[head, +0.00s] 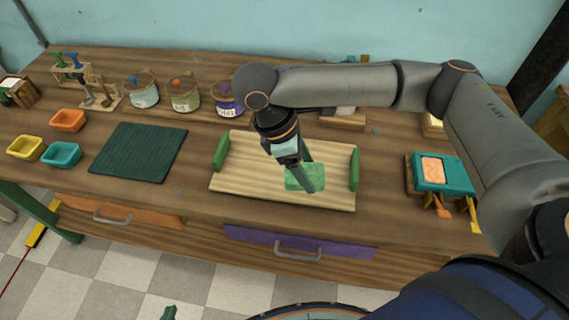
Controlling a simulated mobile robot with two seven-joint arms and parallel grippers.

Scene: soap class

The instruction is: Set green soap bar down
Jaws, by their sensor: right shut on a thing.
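The light green soap bar (296,184) is at the right part of a pale ribbed wooden tray (240,184) with green end pieces. My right gripper (308,178) reaches down over the tray and is shut on the green soap bar. Its fingers hide part of the bar, and I cannot tell whether the bar touches the tray. At the bottom edge a small green tip of my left gripper (170,313) shows low in front of the table. Most of it is out of frame, so its jaws cannot be read.
A dark green mat (139,152) lies left of the tray. Orange (67,120), yellow (25,148) and teal (61,155) dishes sit at the left. Several jars, one with a purple label (229,99), stand behind. A teal block with an orange top (441,172) is at the right.

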